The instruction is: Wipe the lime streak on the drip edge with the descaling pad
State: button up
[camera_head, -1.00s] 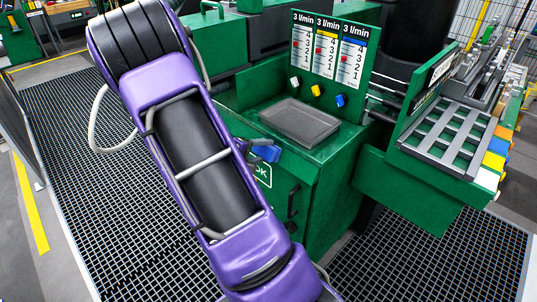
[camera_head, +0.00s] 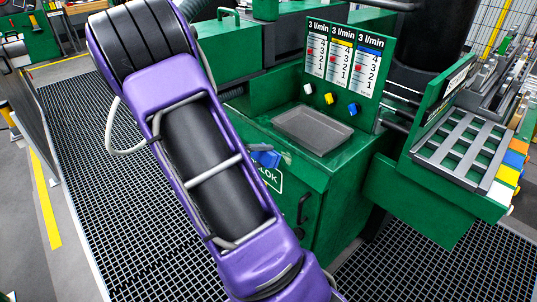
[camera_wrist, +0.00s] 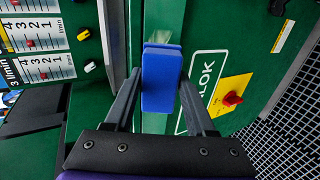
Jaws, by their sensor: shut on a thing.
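My gripper (camera_wrist: 160,95) is shut on the blue descaling pad (camera_wrist: 161,78), with one dark finger on each side of it. The pad is held in front of the green cabinet's edge; I cannot tell whether it touches. In the head view the pad (camera_head: 265,158) shows beside my purple arm, at the cabinet's upper left edge. My arm hides most of the gripper there.
A grey tray (camera_head: 313,131) sits on the cabinet top, below the flow-meter panel (camera_head: 344,58) with its white, yellow and blue knobs. A red knob on a yellow plate (camera_wrist: 232,98) is right of the gripper. A slatted rack (camera_head: 464,145) stands to the right.

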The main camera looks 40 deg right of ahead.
jog(key=shift+s+a+r, duration=0.1)
jog(key=shift+a+r, duration=0.15)
jog(key=shift+a, duration=0.3)
jog(key=shift+p+v, duration=0.45)
jog(key=shift+v, duration=1.05)
jog(key=shift+d+f+b, duration=0.5)
jog(key=shift+d+b, duration=0.1)
jog(key=shift+b, duration=0.2)
jog(key=x, duration=0.3)
jog(key=shift+d, duration=0.35)
jog(key=shift+x, duration=0.8)
jog(key=shift+x, duration=1.1)
